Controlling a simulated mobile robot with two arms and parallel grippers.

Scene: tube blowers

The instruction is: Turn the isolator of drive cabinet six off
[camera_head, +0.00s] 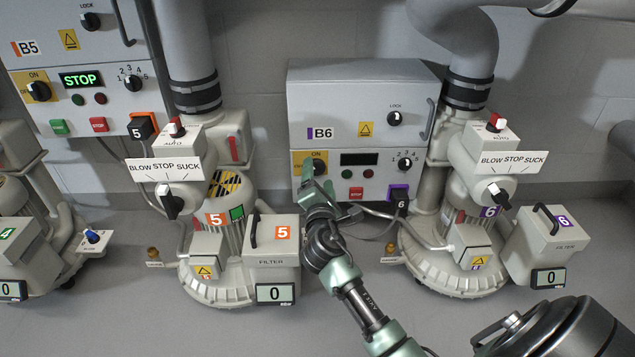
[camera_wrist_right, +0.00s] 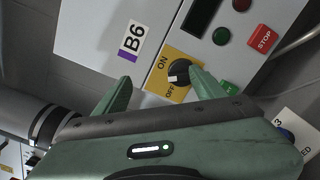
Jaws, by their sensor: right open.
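Drive cabinet B6 (camera_head: 362,100) is a grey box on the wall with a dark display (camera_head: 359,159). Its isolator, a black knob on a yellow ON/OFF plate (camera_head: 301,158), sits at the lower left of the front. In the right wrist view the knob (camera_wrist_right: 181,73) has a white mark on the side of the ON and OFF words; I cannot tell which one it points to. My right gripper (camera_head: 316,186) is open in front of the isolator. In the wrist view its fingertips (camera_wrist_right: 161,76) are on either side of the knob, contact unclear. My left gripper is out of view.
Green and red buttons and a red STOP button (camera_head: 356,193) sit right of the isolator. Blower 6 (camera_head: 450,262) stands right, blower 5 (camera_head: 215,275) left. Cabinet B5 (camera_head: 50,60) shows a lit STOP. Cables hang below B6.

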